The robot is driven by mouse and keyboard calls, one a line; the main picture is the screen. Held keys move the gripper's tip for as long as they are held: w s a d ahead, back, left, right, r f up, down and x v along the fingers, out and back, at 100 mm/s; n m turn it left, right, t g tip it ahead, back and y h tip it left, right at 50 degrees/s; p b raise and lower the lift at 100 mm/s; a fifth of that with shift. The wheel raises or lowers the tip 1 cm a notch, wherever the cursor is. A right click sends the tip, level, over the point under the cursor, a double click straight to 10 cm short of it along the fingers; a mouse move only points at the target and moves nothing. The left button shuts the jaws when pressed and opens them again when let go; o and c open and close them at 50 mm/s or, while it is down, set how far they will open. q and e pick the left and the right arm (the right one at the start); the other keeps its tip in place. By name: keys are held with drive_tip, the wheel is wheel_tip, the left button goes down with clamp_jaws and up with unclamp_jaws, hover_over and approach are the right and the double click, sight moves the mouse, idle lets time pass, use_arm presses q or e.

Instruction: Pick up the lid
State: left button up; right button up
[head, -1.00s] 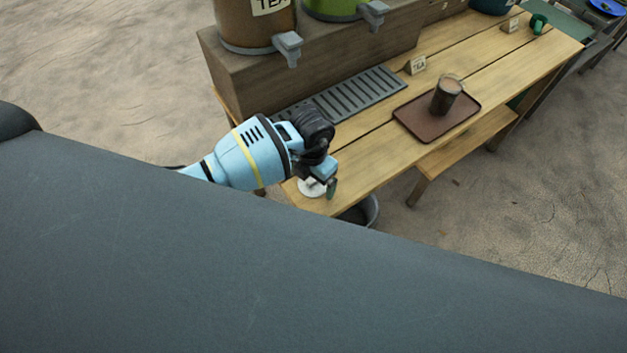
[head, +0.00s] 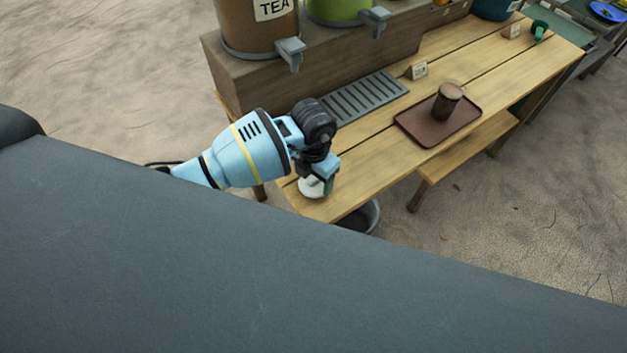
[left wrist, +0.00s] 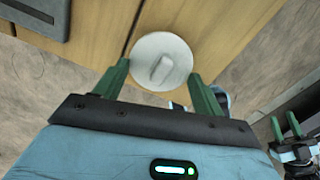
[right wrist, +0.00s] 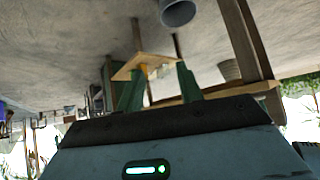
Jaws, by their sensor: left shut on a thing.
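The lid is a white round disc with a raised bar-like knob, at the near left end of the wooden table; it shows in the head view (head: 310,187) and in the left wrist view (left wrist: 177,48). My left gripper (head: 322,186) is over it, with its green fingers on either side of the lid in the left wrist view (left wrist: 161,73). It is shut on the lid, which is still at table level as far as I can tell. My right gripper (right wrist: 159,70) has its fingers apart with nothing between them; it also shows in the left wrist view (left wrist: 285,127).
On the wooden table (head: 375,160) are a grey slatted drip tray (head: 365,98) and a brown tray (head: 410,125) holding a dark cup (head: 446,101). Dispensers with taps stand on a wooden block (head: 335,62) behind. A grey bucket (head: 370,217) is below the table's front edge.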

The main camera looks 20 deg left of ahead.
use_arm(q)
drive_tip(key=w+d+b, duration=0.1)
drive_tip(key=d, duration=0.2)
drive_tip(key=w+d, duration=0.1)
drive_tip(key=d, duration=0.1)
drive_tip(key=w+d+r+b, duration=0.1)
drive_tip(key=d, duration=0.2)
drive_tip(key=shift+w+d+b, duration=0.15)
drive_tip(key=shift+d+b, duration=0.15)
drive_tip(key=shift+b, duration=0.05)
drive_tip(key=d, duration=0.1)
drive_tip(key=w+d+b, duration=0.1)
drive_tip(key=d, duration=0.1)
drive_tip(key=w+d+r, duration=0.1)
drive_tip(key=d, duration=0.1)
drive_tip(key=shift+w+d+b, duration=0.15)
drive_tip(key=shift+b, duration=0.2)
drive_tip(key=shift+w+d+r, duration=0.1)
drive_tip(key=shift+w+d, duration=0.1)
drive_tip(key=shift+d, duration=0.3)
use_arm(e)
drive_tip(key=s+f+g, duration=0.1)
drive_tip(key=s+f, duration=0.2)
drive_tip(key=f, duration=0.2)
drive_tip(key=shift+a+f, duration=0.35)
use_arm(q)
drive_tip(key=shift+r, duration=0.1)
use_arm(e)
drive_tip(key=shift+s, duration=0.1)
